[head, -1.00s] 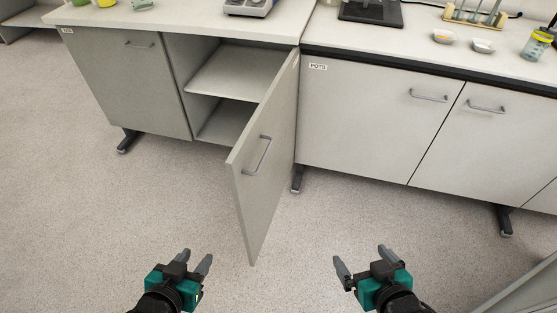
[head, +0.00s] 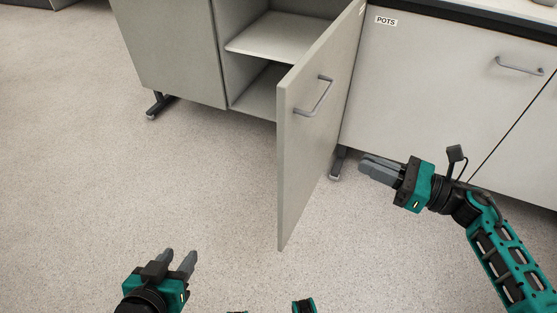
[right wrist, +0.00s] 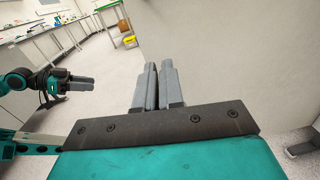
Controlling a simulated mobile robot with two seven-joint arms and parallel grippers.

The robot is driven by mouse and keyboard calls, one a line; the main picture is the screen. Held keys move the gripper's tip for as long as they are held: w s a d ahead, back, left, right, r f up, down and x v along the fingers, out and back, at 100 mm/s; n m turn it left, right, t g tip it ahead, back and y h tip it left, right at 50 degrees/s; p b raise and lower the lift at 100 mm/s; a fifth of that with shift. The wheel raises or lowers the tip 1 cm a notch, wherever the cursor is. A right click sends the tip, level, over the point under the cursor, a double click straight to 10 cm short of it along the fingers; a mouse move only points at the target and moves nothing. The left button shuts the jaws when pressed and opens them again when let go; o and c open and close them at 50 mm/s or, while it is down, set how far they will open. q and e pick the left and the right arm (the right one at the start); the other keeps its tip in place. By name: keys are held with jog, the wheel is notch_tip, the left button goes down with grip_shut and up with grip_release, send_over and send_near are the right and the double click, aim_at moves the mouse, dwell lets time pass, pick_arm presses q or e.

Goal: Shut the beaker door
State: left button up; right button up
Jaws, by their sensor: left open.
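The beaker door (head: 312,140) is a light grey panel with a metal bar handle (head: 314,96). In the head view it stands wide open, hinged on its right side, with its handle face turned to the right. My right gripper (head: 362,168) is shut and empty. It is right of the door, low by the cabinet leg, with its fingers pointing left; no contact shows. Its fingers also show in the right wrist view (right wrist: 157,84). My left gripper (head: 180,258) is open and empty over the floor, left of and nearer than the door.
The open cabinet shows a bare shelf (head: 270,38). A closed grey door (head: 175,50) stands left of it; the cabinet labelled POTS (head: 430,75) stands right. A dark cabinet leg (head: 337,164) is near my right gripper. The floor (head: 70,170) at left is clear.

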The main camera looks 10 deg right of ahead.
jog(key=shift+a+f+n+g, duration=0.1)
jog(key=shift+f+n+g, duration=0.25)
jog(key=shift+n, duration=0.25)
grip_shut()
send_near(293, 141)
jog(key=x, duration=0.7)
jog(key=shift+s, duration=0.1)
